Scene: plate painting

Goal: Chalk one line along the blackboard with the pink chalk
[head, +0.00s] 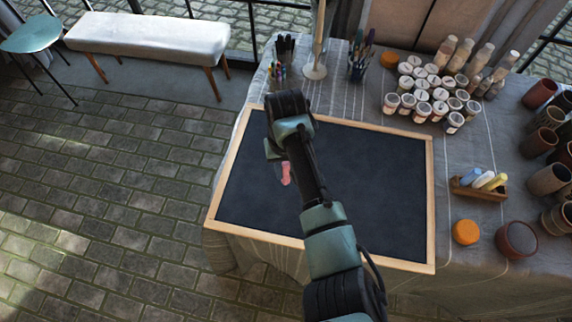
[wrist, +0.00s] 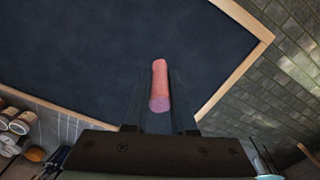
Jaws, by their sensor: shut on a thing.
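The pink chalk (wrist: 159,85) is a short stick held between the fingers of my gripper (wrist: 158,100) in the wrist view. It also shows in the head view (head: 286,173), partly hidden by my arm. The gripper (head: 280,172) is over the left part of the blackboard (head: 375,185). The blackboard is a dark slate in a light wooden frame and lies flat on the table; it also fills much of the wrist view (wrist: 80,50). I see no chalk mark on the visible slate. I cannot tell whether the chalk touches the board.
A wooden holder (head: 478,191) with blue, yellow and white chalks stands right of the board, near an orange round sponge (head: 466,232) and a brown pot (head: 516,240). Several paint jars (head: 440,108) and brush cups (head: 358,68) stand behind. The table's left edge is close to the board.

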